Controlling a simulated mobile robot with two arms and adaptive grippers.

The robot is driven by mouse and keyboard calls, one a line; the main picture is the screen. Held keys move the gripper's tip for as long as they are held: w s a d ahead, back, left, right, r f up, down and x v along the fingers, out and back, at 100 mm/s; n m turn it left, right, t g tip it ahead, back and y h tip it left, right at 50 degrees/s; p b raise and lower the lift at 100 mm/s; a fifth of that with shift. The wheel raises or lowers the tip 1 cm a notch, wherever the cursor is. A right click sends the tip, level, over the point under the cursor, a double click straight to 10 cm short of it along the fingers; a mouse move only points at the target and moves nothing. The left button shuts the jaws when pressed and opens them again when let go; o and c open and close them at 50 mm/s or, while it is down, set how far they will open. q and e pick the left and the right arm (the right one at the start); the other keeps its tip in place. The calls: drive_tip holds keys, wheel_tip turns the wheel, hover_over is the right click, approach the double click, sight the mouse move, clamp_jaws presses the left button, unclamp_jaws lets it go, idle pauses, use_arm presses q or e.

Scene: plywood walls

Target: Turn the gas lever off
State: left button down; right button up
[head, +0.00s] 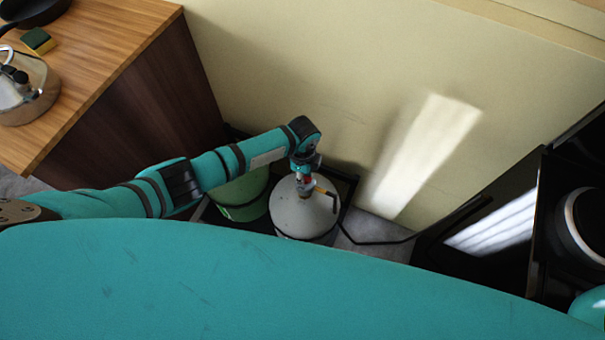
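A grey gas cylinder (302,217) stands on the floor by the wall, with a valve on its top. A small orange-yellow lever (323,191) sticks out from the valve toward the right. My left arm reaches in from the left, and my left gripper (304,181) points down at the valve, right beside the lever. The gripper is small here and partly hidden by the wrist, so I cannot tell whether its fingers are open or touch the lever. My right gripper is not in view.
A green cylinder (243,195) stands left of the grey one, partly under my arm. A black frame (349,189) surrounds them. A black hose (377,242) runs right toward a black appliance (493,225). A wooden counter (105,50) with a kettle (40,90) and sponge (38,40) is at upper left.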

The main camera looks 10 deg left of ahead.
use_arm(q)
drive_tip(key=shift+w+m, duration=0.1)
drive_tip(key=shift+m, duration=0.5)
drive_tip(key=c, duration=1.4)
unclamp_jaws()
drive_tip(key=shift+r, duration=0.1)
wheel_tip(320, 180, up, 12)
drive_tip(key=shift+f, duration=0.1)
